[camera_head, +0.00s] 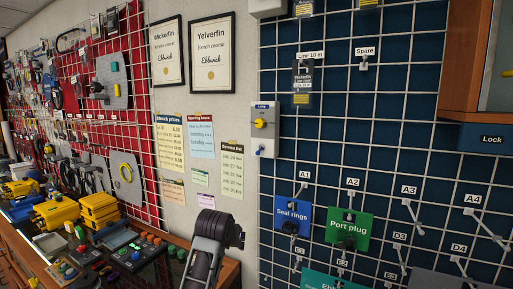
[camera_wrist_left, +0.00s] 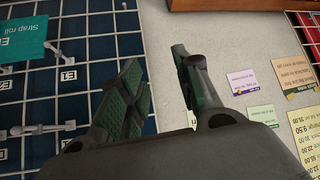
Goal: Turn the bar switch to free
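A pale switch box (camera_head: 264,145) is fixed at the left edge of the blue grid wall, with a yellow knob (camera_head: 260,124) and a small blue-grey part (camera_head: 260,150) below it. It may be the bar switch; its label is too small to read surely. My right gripper is out of view.
Hooks and the Seal rings (camera_head: 292,217) and Port plug (camera_head: 348,230) cards hang right of my arm. A wooden cabinet (camera_head: 472,60) juts out at upper right. Yellow cases (camera_head: 98,210) crowd the bench at left. Paper notices cover the plain wall between the grids.

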